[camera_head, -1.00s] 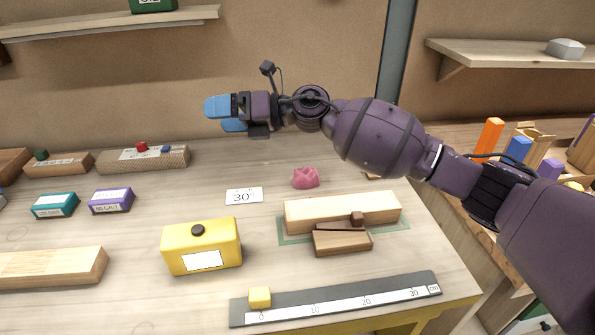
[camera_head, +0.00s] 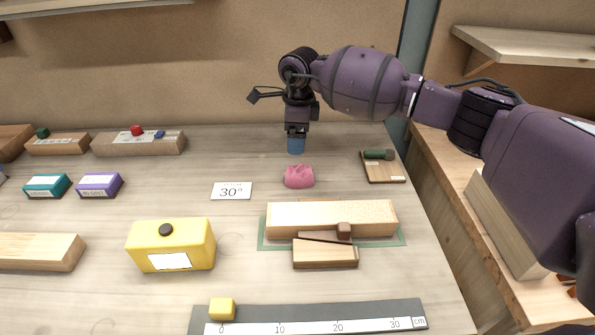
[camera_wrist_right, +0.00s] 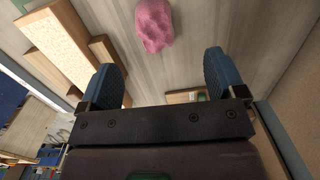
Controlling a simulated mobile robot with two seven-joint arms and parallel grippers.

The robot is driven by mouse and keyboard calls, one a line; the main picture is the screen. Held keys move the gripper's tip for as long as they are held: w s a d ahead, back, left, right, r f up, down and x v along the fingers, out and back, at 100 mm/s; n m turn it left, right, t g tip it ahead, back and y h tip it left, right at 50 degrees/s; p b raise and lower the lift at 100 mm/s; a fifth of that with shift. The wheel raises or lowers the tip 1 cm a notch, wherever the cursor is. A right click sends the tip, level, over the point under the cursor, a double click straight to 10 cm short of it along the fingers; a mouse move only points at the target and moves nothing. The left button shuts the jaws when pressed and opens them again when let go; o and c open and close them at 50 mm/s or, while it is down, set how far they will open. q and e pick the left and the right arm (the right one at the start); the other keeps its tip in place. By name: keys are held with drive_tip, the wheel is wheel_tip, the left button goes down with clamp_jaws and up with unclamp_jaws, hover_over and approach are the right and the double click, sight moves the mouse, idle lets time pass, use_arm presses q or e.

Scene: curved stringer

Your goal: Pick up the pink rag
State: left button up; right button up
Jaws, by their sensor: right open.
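The pink rag (camera_head: 299,177) is a small crumpled lump on the light wooden workbench, just behind the light wooden block. My right gripper (camera_head: 296,146) points down behind the rag, with its blue fingers apart from it. In the right wrist view the rag (camera_wrist_right: 154,25) lies beyond the two blue fingertips, roughly between their directions. The right gripper (camera_wrist_right: 163,75) is open and empty there. My left gripper is not in view.
A light wooden block (camera_head: 331,218) and a brown wooden piece (camera_head: 325,253) lie in front of the rag. A 30° card (camera_head: 231,191) lies to its left, a small board with a green item (camera_head: 382,168) to its right. A yellow box (camera_head: 171,244) stands front left.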

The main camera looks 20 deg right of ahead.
sight(299, 167)
drive_tip(key=shift+s+d+r+h, duration=0.1)
drive_tip(key=shift+s+d+h, duration=0.2)
drive_tip(key=shift+s, duration=0.1)
drive_tip(key=shift+s+a+g, duration=0.15)
drive_tip(key=shift+s+g, duration=0.05)
drive_tip(key=shift+g, duration=0.1)
drive_tip(key=shift+n, duration=0.3)
wheel_tip(299, 167, down, 11)
drive_tip(key=shift+w+r+b, duration=0.1)
drive_tip(key=shift+b, duration=0.35)
drive_tip(key=c, duration=1)
